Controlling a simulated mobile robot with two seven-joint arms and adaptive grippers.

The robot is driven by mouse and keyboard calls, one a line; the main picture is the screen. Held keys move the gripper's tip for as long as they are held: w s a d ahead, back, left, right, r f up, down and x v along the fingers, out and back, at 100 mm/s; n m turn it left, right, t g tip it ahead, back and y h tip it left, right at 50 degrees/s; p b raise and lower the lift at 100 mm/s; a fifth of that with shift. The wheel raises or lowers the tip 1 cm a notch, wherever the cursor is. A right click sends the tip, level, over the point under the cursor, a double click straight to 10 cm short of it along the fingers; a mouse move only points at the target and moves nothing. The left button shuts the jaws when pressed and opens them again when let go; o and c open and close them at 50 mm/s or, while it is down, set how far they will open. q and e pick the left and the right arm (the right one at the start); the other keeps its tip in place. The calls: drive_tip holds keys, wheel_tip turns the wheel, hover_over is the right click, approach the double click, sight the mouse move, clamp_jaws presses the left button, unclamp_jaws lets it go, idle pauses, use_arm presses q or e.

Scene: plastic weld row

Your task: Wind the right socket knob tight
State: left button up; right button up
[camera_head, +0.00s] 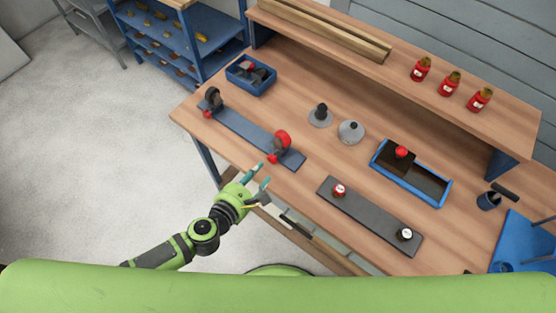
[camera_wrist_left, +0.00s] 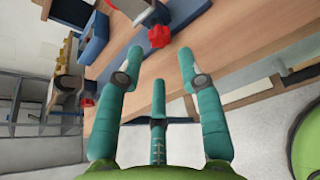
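A long blue bar (camera_head: 243,132) lies on the wooden bench and has an upright holder at each end. At its right end is a red knob (camera_head: 272,158), low beside a red and dark rounded part (camera_head: 282,142). This knob also shows in the left wrist view (camera_wrist_left: 159,36), beyond the fingertips. At the left end is another red knob (camera_head: 207,114) beside a dark rounded part (camera_head: 214,98). My left gripper (camera_head: 262,176) is open and empty at the bench's front edge, just short of the right knob and apart from it. My right gripper is not seen.
A grey board (camera_head: 370,215) with two small knobs lies right of the gripper. Behind are two grey round-based pieces (camera_head: 350,132), a blue tray (camera_head: 445,196) and a blue bin (camera_head: 251,75). Red bottles (camera_head: 449,83) stand on the raised shelf.

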sight(271, 161)
use_arm(q)
drive_tip(key=x, duration=0.6)
drive_tip(key=shift+w+d+f, duration=0.1)
drive_tip(key=shift+w+d, duration=0.05)
drive_tip(key=shift+w, duration=0.1)
clamp_jaws()
